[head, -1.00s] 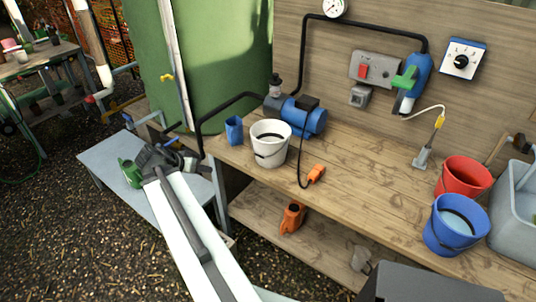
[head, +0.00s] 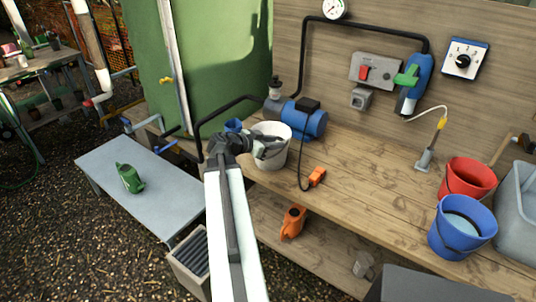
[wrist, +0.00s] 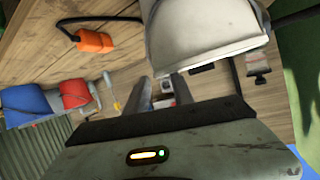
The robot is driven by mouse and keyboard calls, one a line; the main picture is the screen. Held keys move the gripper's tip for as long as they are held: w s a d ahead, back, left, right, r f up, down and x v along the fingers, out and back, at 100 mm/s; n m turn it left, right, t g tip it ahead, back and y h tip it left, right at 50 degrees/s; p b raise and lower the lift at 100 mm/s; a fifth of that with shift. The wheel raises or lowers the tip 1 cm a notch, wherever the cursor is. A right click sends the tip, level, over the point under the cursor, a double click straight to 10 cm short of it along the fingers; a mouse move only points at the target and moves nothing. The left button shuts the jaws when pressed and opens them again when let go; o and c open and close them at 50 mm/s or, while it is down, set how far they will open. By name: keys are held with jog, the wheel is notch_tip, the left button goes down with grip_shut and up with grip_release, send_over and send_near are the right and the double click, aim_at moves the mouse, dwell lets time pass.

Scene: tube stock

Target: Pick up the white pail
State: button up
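The white pail (head: 275,157) stands upright on the wooden workbench, beside the blue pump. My gripper (head: 268,146) is in front of the pail's left side in the head view and hides part of its rim and wall. In the wrist view the pail (wrist: 205,28) is large and close, at the top centre. There my gripper (wrist: 161,88) shows two dark fingers spread apart with nothing between them. The fingers point to the pail's edge; whether they touch it I cannot tell.
The blue pump (head: 306,118) is right behind the pail, and a blue cup (head: 233,125) is at its left. An orange plug (head: 317,176) lies to its right on the workbench (head: 365,185). Red (head: 467,180) and blue (head: 459,228) buckets stand farther right.

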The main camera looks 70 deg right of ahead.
aim_at(287, 141)
jog(key=x, duration=0.3)
jog(key=shift+s+d+f+b, duration=0.1)
jog(key=shift+d+f+b, duration=0.05)
jog(key=shift+b, duration=0.25)
grip_shut()
dwell(0.9)
